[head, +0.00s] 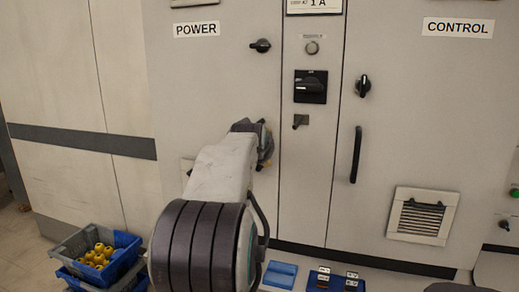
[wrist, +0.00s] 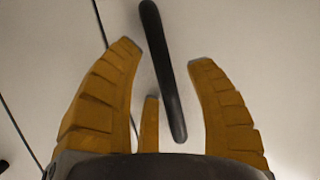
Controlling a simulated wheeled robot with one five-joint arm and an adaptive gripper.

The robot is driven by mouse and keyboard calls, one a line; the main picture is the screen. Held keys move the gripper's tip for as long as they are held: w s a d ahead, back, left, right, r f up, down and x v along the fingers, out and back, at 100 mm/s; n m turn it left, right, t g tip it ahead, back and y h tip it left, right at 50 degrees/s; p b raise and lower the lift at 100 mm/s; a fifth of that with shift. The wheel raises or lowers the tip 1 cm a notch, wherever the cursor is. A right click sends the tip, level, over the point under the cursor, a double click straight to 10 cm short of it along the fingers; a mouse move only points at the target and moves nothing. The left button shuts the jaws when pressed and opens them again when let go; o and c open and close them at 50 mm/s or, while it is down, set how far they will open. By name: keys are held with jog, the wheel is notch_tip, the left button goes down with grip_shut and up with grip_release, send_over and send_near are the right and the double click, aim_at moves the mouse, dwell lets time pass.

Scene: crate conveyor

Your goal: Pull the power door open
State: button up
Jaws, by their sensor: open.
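The power door (head: 215,85) is a pale grey cabinet panel labelled POWER, and it looks shut in the head view. A small black knob (head: 261,46) sits near its upper right edge. In the head view my arm hides the door's handle and most of my gripper (head: 262,142). In the wrist view my gripper (wrist: 165,55) is open, with its yellow fingers spread on both sides of a black bar handle (wrist: 163,70). The handle runs slightly tilted between the fingers, and I see no finger closed on it.
A narrow middle panel (head: 305,170) carries a black switch (head: 310,86). The control door (head: 425,110) has its own black handle (head: 356,154) and a vent (head: 422,216). Blue crates (head: 122,262) with yellow parts stand at lower left. Blue trays (head: 281,274) lie at the bottom.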

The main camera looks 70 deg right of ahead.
grip_shut()
dwell(0.5)
jog(key=shift+a, duration=0.1)
